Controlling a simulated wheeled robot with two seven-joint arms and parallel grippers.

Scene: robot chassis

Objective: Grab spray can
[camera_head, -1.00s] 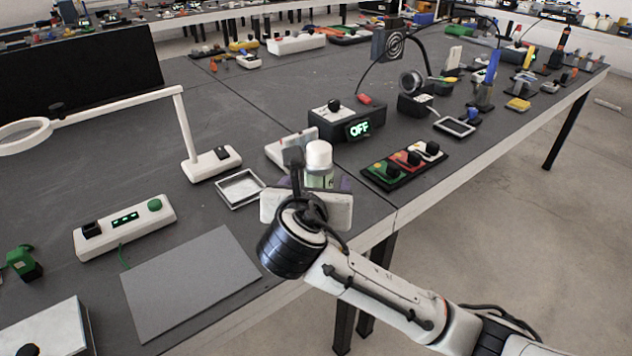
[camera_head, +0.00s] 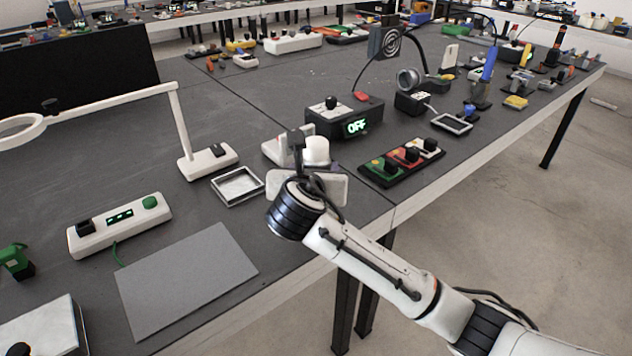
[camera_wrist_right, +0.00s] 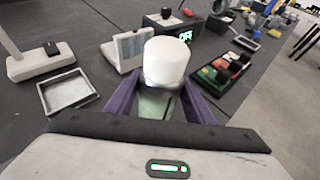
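The spray can with a white cap (camera_head: 316,151) stands upright near the table's front edge. In the right wrist view its white cap (camera_wrist_right: 166,62) and part of its pale green body show between the two purple fingers of my right gripper (camera_wrist_right: 165,95). The fingers are apart, one on each side of the can; whether they touch it is hard to see. In the head view my right gripper (camera_head: 318,172) is in front of the can and hides its lower body. My left gripper is not in view.
A white stand (camera_head: 285,147) is close behind the can. A small tray (camera_head: 238,203) lies to the left, and a board with coloured switches (camera_head: 402,162) to the right. A black box reading OFF (camera_head: 345,118) stands behind. A grey mat (camera_head: 185,280) lies front left.

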